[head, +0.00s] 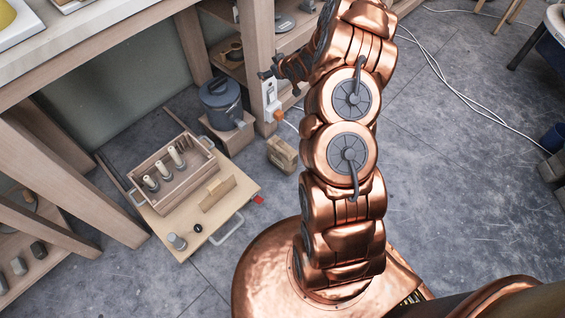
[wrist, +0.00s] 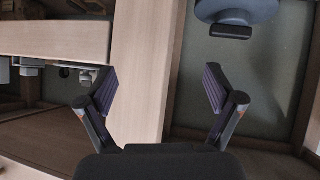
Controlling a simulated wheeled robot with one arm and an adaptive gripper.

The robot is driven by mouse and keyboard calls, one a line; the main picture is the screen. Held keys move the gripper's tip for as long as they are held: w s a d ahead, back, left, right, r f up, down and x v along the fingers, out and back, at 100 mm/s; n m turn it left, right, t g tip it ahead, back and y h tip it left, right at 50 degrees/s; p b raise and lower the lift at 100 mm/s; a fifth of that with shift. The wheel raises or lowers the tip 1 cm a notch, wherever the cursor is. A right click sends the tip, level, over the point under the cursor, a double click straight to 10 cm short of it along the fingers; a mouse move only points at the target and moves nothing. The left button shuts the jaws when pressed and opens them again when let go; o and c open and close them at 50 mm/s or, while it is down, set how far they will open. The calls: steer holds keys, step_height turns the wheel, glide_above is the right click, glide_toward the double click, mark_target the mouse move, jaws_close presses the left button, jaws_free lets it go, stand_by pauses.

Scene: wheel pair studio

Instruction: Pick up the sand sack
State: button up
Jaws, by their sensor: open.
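A small tan, block-like bag (head: 282,154), which looks like the sand sack, sits on the grey floor left of my arm in the head view. I cannot make out a sack in the wrist view. My gripper (head: 268,76) is up by the wooden shelf post, above and apart from the bag. In the wrist view my gripper (wrist: 157,90) has its two dark fingers spread wide, with nothing between them. A pale wooden post stands beyond the fingers.
A lidded blue-grey pot (head: 220,98) stands on a wooden block beside the post. A low wooden trolley (head: 190,233) carries a crate (head: 197,184) of bottles. A white cable (head: 440,70) lies on the floor at right.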

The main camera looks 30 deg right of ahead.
mark_target(295, 160)
steer(key=s+d+f+t+b, duration=0.2)
steer(key=s+d+f+b, duration=0.15)
steer(key=f, duration=0.55)
steer(key=s+d+f+t+b, duration=0.1)
steer(key=s+d+f+b, duration=0.25)
steer(key=f, duration=0.65)
steer(key=s+d+f+t+b, duration=0.2)
steer(key=d+f+b, duration=0.15)
steer(key=f, duration=0.55)
steer(key=s+a+f+t+y+b, duration=0.1)
steer(key=s+f+b, duration=0.4)
steer(key=s+f, duration=0.55)
steer(key=a+y, duration=0.1)
steer(key=a, duration=0.2)
steer(key=a+y, duration=0.1)
steer(key=a, duration=0.1)
steer(key=a+y, duration=0.1)
steer(key=a, duration=0.2)
steer(key=shift+s+a+n+t+p, duration=0.3)
steer(key=shift+a+p, duration=0.05)
steer(key=shift+p, duration=0.05)
steer(key=shift+a, duration=0.25)
steer(key=shift+b+x, duration=0.65)
steer(key=shift+x, duration=0.4)
steer(key=shift+a+r+b+x, duration=0.1)
steer(key=shift+b+x, duration=0.95)
steer(key=shift+x, duration=0.35)
steer(key=shift+a+r+b+x, duration=0.15)
steer(key=shift+b+x, duration=0.85)
steer(key=shift+x, duration=0.45)
